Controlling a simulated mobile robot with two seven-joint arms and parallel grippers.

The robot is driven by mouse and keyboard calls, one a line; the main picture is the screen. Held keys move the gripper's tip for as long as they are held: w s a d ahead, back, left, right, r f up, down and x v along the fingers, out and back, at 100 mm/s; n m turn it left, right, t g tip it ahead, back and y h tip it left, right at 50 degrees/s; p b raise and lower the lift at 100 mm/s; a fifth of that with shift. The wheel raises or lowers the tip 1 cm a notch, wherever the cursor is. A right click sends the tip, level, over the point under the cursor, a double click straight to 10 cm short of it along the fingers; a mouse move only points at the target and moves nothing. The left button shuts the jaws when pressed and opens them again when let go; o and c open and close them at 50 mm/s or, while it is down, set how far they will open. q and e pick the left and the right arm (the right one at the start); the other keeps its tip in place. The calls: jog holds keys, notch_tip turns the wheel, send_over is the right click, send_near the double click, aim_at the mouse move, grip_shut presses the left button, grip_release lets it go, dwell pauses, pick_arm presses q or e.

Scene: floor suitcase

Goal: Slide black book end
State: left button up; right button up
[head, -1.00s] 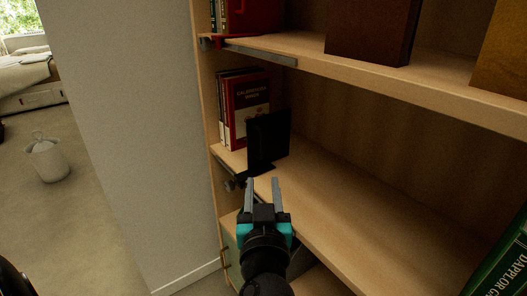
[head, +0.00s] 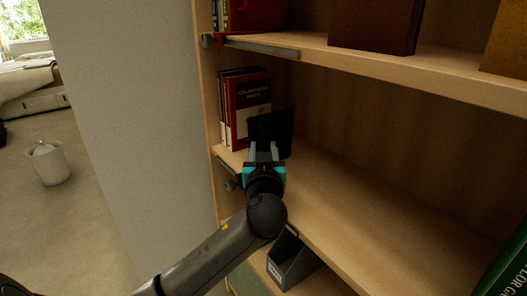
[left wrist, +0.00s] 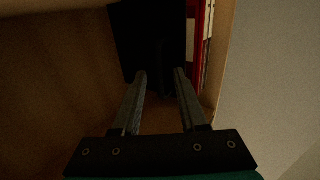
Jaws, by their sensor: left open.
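The black book end (head: 272,130) stands upright on the middle shelf, to the right of a few upright books. It also shows in the left wrist view (left wrist: 150,40) as a dark plate beyond the fingertips. My left gripper (head: 264,150) is open at the front of the book end, and its body hides the book end's lower part in the head view. In the left wrist view the fingers (left wrist: 161,74) are apart with their tips close to the book end; I cannot tell whether they touch it. My right gripper is not in view.
Red and white books (head: 247,106) lean against the left side of the shelf. The middle shelf (head: 350,210) is bare to the right, with a green book (head: 507,262) at the far right. The upper shelf edge (head: 400,70) runs above. A dark holder (head: 290,262) sits below.

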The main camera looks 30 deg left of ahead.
pick_arm(q)
grip_shut()
dwell(0.3)
dwell(1.2)
